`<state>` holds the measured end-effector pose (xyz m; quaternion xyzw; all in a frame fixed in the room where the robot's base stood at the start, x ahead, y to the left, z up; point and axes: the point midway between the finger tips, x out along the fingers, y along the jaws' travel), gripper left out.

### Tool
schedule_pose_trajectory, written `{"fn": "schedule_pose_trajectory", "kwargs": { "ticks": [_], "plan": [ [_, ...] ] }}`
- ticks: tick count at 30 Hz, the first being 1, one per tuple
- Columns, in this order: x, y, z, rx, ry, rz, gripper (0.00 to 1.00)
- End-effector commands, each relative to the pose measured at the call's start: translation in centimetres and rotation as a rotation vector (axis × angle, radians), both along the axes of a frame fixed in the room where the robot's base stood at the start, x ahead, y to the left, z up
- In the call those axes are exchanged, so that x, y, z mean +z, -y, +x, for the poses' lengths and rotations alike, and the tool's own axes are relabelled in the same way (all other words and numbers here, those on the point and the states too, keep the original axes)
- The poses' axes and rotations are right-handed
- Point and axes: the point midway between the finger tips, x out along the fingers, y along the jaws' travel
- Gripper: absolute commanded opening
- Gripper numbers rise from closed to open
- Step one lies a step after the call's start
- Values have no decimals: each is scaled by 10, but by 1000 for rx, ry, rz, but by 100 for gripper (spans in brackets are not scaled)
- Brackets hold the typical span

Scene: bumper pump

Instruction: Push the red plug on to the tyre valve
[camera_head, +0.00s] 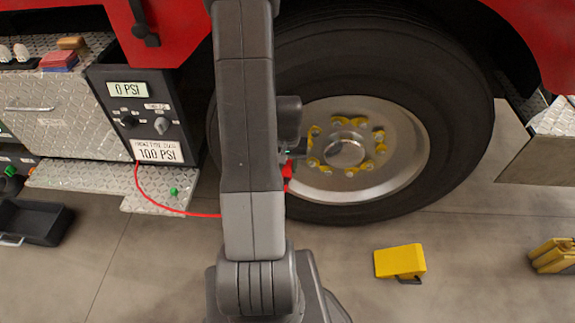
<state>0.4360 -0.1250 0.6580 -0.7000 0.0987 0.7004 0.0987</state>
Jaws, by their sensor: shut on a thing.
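The tyre (455,120) stands under the red truck, with a silver wheel rim (405,150) and yellow markers around its hub. My gripper (290,160) is in front of the left part of the rim, mostly hidden behind my own arm. It is shut on the red plug (287,172), of which only a small part shows beside my arm. The red hose (180,211) runs from the pump panel (140,145) along the floor and behind my arm. The tyre valve cannot be made out, so I cannot tell whether the plug touches it.
The pump panel shows "0 PSI" and a label reading 100 PSI. A green cap (173,191) lies on the metal step (80,180). A yellow chock (400,261) is on the floor, with another yellow block (553,255) at right. A black tray (35,222) is at left.

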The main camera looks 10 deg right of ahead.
Motion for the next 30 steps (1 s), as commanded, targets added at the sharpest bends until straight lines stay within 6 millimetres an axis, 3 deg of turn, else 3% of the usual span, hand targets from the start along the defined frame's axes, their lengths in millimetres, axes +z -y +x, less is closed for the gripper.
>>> {"fn": "schedule_pose_trajectory", "kwargs": {
  "ticks": [30],
  "plan": [
    [0, 2, 6, 0, 1, 0, 7]
  ]
}}
